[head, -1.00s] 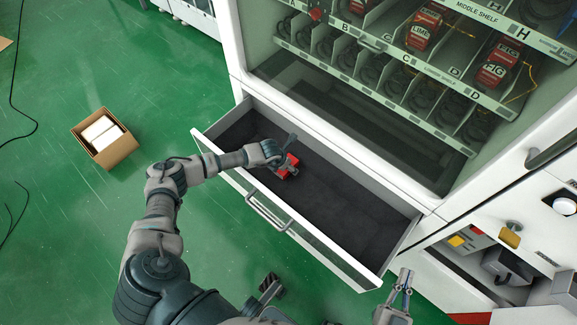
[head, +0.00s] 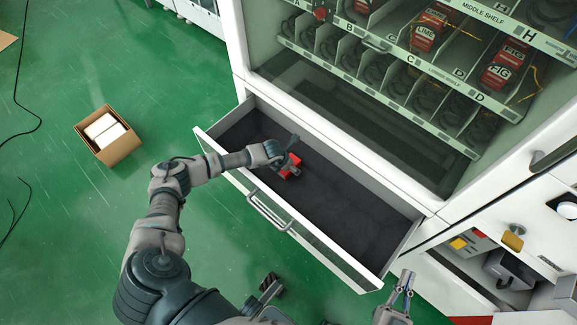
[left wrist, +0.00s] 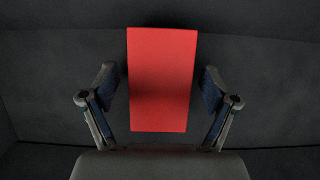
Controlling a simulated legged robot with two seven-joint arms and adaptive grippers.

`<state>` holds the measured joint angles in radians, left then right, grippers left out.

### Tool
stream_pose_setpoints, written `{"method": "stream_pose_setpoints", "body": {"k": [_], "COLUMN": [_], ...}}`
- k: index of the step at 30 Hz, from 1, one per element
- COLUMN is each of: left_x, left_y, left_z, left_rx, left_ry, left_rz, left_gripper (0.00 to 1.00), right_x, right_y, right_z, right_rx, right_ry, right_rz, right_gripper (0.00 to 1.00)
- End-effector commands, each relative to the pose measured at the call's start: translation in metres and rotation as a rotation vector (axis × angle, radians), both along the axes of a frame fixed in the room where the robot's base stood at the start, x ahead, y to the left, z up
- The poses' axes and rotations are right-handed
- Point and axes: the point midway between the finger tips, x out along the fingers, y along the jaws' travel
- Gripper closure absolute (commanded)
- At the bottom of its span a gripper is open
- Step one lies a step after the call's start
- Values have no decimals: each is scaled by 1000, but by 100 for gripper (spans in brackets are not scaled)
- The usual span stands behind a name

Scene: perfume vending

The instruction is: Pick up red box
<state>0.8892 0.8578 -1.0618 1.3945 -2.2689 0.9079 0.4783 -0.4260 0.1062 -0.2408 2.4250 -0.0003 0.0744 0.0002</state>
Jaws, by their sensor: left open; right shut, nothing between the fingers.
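The red box (head: 290,166) lies in the open drawer of the vending machine, left of the drawer's middle. In the left wrist view the red box (left wrist: 162,80) stands out plain red against the dark drawer floor. My left gripper (left wrist: 160,88) is open, with one finger on each side of the box and a gap on both sides. In the head view my left gripper (head: 288,160) reaches down into the drawer and partly hides the box. My right gripper (head: 404,278) is shut and empty, outside the drawer near its right front corner.
The drawer (head: 350,220) has a dark floor and raised white walls around the box; its right part is empty. A drawer handle (head: 268,212) sticks out in front. Shelves with red boxes (head: 428,28) are behind glass above. An open cardboard box (head: 108,135) stands on the green floor.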

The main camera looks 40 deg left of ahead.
Motion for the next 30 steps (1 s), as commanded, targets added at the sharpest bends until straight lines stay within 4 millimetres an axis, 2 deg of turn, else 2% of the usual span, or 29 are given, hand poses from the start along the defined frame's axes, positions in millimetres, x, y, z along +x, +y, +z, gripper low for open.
{"method": "stream_pose_setpoints", "body": {"k": [3,4,9,12,23,25,30], "left_x": [0,0,0,0,0,0,1], "left_y": [0,0,0,0,0,0,0], "left_z": [0,0,0,0,5,11,41], "left_rx": [0,0,0,0,0,0,1], "left_ry": [0,0,0,0,-2,-2,-7], "left_rz": [0,0,0,0,-1,-1,-1], "left_gripper": [14,19,61,81,81,81,81], "right_x": [0,0,0,0,0,0,1], "right_y": [0,0,0,0,0,-1,-3], "right_z": [0,0,0,0,1,2,-16], "right_rx": [0,0,0,0,0,-5,-53], "right_ry": [0,0,1,1,0,10,159], "right_rz": [0,0,0,0,-1,-1,-1], "right_gripper": [100,100,100,100,100,100,100]}}
